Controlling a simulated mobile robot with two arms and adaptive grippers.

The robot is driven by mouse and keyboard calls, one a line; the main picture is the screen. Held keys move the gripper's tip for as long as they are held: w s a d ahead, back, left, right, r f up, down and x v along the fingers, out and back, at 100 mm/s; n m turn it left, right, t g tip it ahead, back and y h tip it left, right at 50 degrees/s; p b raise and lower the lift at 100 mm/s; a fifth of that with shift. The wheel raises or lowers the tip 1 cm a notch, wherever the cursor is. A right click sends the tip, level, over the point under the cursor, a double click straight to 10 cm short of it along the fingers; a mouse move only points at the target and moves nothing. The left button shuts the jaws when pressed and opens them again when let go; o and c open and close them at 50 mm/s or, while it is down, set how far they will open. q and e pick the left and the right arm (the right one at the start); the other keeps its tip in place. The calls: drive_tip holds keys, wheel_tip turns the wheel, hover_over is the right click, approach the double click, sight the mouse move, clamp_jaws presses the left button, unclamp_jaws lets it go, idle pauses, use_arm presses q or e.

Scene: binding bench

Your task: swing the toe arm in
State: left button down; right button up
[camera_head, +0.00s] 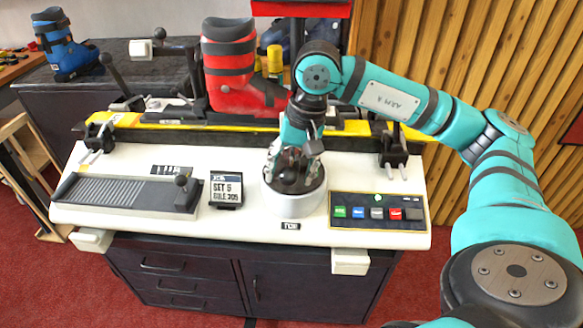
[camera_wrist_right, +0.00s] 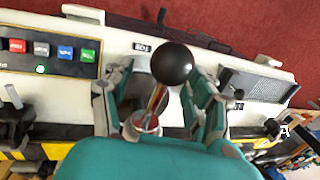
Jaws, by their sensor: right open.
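A lever with a black ball knob (camera_wrist_right: 172,63) on a thin rod rises from a round white pedestal (camera_head: 295,205) at the front middle of the bench. A small label that seems to read "TOE" (camera_head: 290,226) is on the bench edge below it. My right gripper (camera_head: 293,160) comes down over the pedestal from above. In the right wrist view its open fingers (camera_wrist_right: 160,100) stand on either side of the rod and knob, and I see no clear grip on them. The gripper partly hides the lever in the head view. My left gripper is not in view.
Further left is a ribbed slide plate (camera_head: 112,192). A red boot (camera_head: 229,65) stands behind, and a blue boot (camera_head: 62,45) at the far left.

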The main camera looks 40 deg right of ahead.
wheel_tip(320, 180, up, 12)
drive_tip(key=s+d, duration=0.1)
drive_tip(key=shift+s+d, duration=0.3)
drive_tip(key=shift+d, duration=0.05)
drive_tip(key=shift+f, duration=0.15)
idle(0.4)
